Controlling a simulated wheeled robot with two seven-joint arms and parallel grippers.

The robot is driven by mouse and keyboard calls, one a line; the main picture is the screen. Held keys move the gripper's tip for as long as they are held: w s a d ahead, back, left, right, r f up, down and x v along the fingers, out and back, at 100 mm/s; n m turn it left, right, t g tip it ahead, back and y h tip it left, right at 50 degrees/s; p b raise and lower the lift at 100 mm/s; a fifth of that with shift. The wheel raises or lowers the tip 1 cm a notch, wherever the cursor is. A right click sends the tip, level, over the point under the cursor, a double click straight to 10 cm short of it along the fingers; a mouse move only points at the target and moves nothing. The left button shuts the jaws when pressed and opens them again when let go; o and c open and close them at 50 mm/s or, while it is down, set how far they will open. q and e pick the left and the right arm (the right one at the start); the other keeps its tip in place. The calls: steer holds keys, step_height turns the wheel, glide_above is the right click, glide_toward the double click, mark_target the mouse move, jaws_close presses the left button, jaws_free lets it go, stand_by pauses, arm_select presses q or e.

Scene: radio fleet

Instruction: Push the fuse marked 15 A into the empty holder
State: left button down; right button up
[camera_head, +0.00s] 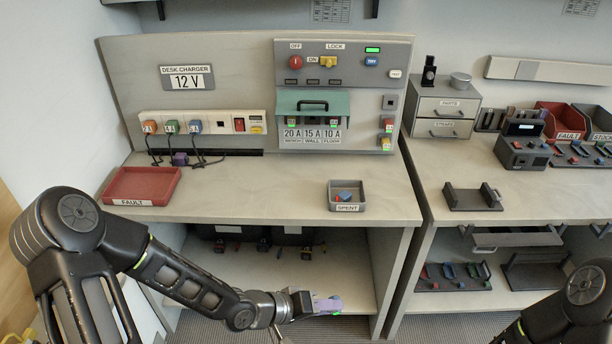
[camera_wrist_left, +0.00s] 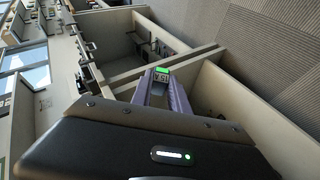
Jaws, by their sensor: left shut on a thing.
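My left gripper (camera_head: 328,304) has purple fingers and is in front of the desk, below the top's front edge. It is shut on a small fuse with a green lit end and a pale label (camera_wrist_left: 161,76), seen between the fingertips in the left wrist view; the label looks like 15 A, but is small. The fuse panel (camera_head: 345,60) stands at the back of the desk, with a teal cover (camera_head: 313,104) over holders labelled 20 A, 15 A and 10 A (camera_head: 312,135). Small coloured fuses show at the outer holders; the middle one is hard to make out. My right gripper is out of view.
A red FAULT tray (camera_head: 142,186) lies at the desk's left and a grey SPENT tray (camera_head: 346,196) at its right front. A charger strip (camera_head: 202,124) with cables is at the back left. The desk's middle is clear. A shelf lies below the top.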

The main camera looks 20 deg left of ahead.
arm_select(q)
steer(key=w+a+r+n+t+h, duration=0.1)
steer(key=w+a+r, duration=0.1)
steer(key=r, duration=0.5)
steer(key=w+a+r+n+t+h, duration=0.1)
steer(key=w+a+r+n+t, duration=0.1)
steer(key=r, duration=0.5)
steer(key=w+a+r+n+t+h, duration=0.1)
steer(key=w+a+r+n+h, duration=0.1)
steer(key=r, duration=0.5)
steer(key=shift+w+a+r+t, duration=0.4)
steer(key=shift+w+a, duration=0.3)
steer(key=shift+w, duration=0.6)
steer(key=shift+t, duration=0.3)
